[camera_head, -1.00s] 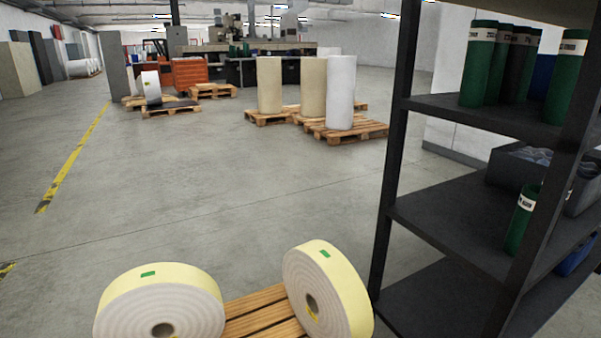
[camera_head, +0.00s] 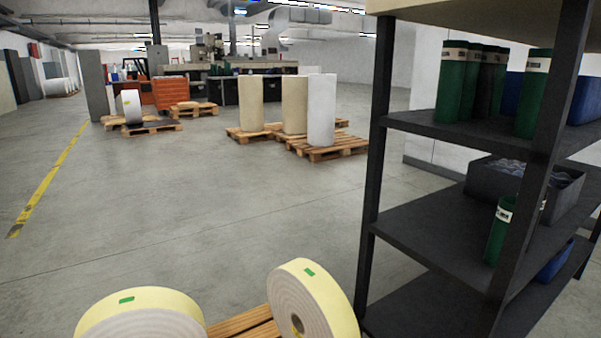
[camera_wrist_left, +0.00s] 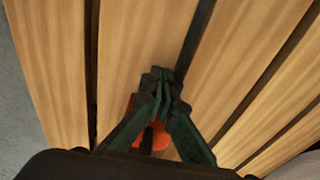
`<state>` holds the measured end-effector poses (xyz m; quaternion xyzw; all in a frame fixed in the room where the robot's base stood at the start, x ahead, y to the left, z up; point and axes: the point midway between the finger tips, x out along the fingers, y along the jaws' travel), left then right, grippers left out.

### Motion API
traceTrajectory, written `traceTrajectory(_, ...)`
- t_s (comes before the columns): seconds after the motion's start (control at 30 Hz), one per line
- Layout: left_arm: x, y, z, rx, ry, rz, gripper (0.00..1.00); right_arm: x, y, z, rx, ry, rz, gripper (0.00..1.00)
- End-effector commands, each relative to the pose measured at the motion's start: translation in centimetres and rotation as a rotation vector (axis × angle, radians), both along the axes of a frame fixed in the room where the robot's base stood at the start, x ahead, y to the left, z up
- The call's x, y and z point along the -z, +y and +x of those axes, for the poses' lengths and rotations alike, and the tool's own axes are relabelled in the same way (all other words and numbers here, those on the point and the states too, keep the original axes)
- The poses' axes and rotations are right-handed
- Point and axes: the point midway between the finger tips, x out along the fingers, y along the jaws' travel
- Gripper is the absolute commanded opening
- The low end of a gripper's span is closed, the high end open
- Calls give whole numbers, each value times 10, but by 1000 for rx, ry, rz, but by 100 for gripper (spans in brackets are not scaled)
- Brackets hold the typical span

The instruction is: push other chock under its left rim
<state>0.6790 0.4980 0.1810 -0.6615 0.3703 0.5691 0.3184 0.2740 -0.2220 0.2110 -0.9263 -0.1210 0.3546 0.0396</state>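In the left wrist view my left gripper (camera_wrist_left: 160,88) points at the wooden pallet slats (camera_wrist_left: 132,40), its dark fingertips together. An orange-red piece (camera_wrist_left: 148,135), perhaps the chock, shows between and behind the fingers, mostly hidden by them. I cannot tell whether it touches them. A pale rounded edge, perhaps a roll's rim (camera_wrist_left: 302,165), shows at the lower right. In the head view two large cream-edged label rolls, a left one (camera_head: 140,312) and a right one (camera_head: 318,300), stand by the slatted pallet (camera_head: 240,324). No chock and neither gripper shows there.
A dark shelf rack (camera_head: 440,210) with green cylinders (camera_head: 480,80) and a grey bin (camera_head: 525,190) stands close on the right. Pallets with tall rolls (camera_head: 320,110) stand farther back. The grey floor (camera_head: 190,200) between is clear.

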Motion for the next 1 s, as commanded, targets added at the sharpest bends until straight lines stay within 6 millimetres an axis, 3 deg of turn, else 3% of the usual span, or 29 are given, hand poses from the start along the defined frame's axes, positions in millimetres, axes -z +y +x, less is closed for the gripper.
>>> traceTrajectory(1.0, 0, -21, 13, 0, 1, -1, 0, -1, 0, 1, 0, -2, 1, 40)
